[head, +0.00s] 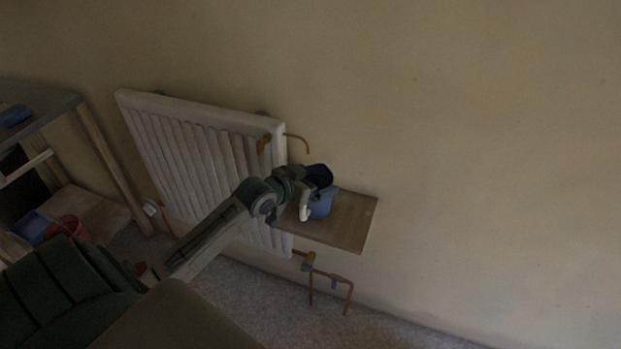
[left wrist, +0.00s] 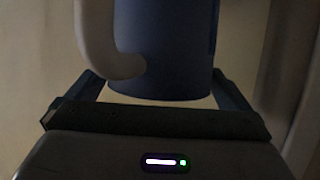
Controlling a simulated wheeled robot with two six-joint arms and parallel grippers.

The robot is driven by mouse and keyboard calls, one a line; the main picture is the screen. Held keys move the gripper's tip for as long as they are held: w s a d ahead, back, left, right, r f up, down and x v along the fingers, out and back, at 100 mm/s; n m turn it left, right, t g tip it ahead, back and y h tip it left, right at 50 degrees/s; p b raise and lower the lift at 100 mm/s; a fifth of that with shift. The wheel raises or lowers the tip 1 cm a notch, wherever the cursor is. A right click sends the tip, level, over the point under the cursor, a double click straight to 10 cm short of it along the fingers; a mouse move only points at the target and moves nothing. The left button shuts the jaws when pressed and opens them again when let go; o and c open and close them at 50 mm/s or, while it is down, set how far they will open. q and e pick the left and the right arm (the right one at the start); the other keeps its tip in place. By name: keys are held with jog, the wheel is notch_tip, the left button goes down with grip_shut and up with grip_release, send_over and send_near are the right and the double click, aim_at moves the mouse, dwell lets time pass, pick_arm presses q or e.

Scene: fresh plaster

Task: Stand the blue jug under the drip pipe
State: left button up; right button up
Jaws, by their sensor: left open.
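The blue jug (head: 321,206) stands upright on a small wooden shelf (head: 352,226) beside the radiator. Its pale handle (head: 304,212) faces left in the head view. The drip pipe (head: 299,140), a thin bent brass pipe at the radiator's top right corner, ends above and slightly left of the jug. My left gripper (head: 318,180) is at the jug and hides its upper part. In the left wrist view the jug (left wrist: 172,50) and its white handle (left wrist: 100,40) fill the space between the open fingers. My right gripper is not in view.
A white radiator (head: 190,150) hangs on the wall left of the shelf. Copper pipes with a valve (head: 309,262) run below the shelf. A wooden rack at the left holds a red bucket (head: 66,228) and blue items. The wall at right is clear.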

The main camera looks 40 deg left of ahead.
pick_arm(q)
jog(key=shift+r, duration=0.2)
jog(key=p+v, duration=0.3)
jog(key=v, duration=0.9)
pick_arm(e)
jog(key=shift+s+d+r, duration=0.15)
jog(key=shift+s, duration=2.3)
pick_arm(q)
jog(key=shift+f, duration=0.1)
